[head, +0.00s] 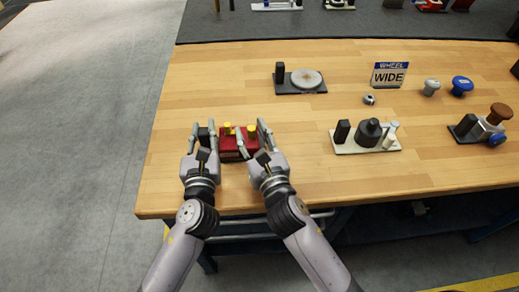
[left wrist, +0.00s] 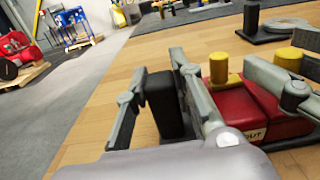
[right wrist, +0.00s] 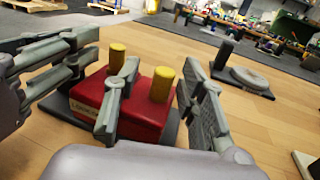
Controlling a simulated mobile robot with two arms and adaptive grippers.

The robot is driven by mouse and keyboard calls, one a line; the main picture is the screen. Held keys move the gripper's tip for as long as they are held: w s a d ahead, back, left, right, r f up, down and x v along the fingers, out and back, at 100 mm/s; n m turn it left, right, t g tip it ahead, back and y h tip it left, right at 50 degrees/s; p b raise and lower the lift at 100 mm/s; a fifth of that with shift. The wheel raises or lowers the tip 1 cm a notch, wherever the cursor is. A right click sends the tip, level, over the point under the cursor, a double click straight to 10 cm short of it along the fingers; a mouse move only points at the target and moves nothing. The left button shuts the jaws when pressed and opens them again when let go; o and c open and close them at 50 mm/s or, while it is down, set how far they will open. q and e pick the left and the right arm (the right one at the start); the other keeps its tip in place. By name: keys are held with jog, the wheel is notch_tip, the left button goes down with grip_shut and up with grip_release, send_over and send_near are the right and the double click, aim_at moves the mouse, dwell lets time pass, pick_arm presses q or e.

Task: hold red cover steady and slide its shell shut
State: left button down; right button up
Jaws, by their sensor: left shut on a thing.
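The red cover (head: 228,143) is a red box with two yellow posts on top, near the front left of the table. It also shows in the right wrist view (right wrist: 145,118). A black upright block (left wrist: 163,103) stands beside its left end. My left gripper (head: 204,126) is shut on this block, one finger on each side. My right gripper (head: 251,127) is open, its fingers spread either side of the right yellow post (right wrist: 162,84); contact with the post cannot be told.
Behind is a dark plate with a round disc (head: 306,78). To the right are a white-based fixture (head: 367,138), a small metal nut (head: 369,99), a "WHEEL WIDE" sign (head: 389,75) and knobs (head: 461,86). The wood between is clear. The table's front edge is close.

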pick_arm(q)
jog(key=shift+d+f, duration=0.1)
jog(key=shift+f, duration=0.15)
pick_arm(e)
jog(key=v, duration=1)
jog(key=shift+s, duration=0.25)
pick_arm(q)
jog(key=c, duration=1.5)
grip_release()
pick_arm(e)
jog(key=shift+w+f, duration=0.1)
pick_arm(q)
jog(key=shift+o, duration=1)
jog(key=shift+r, duration=0.15)
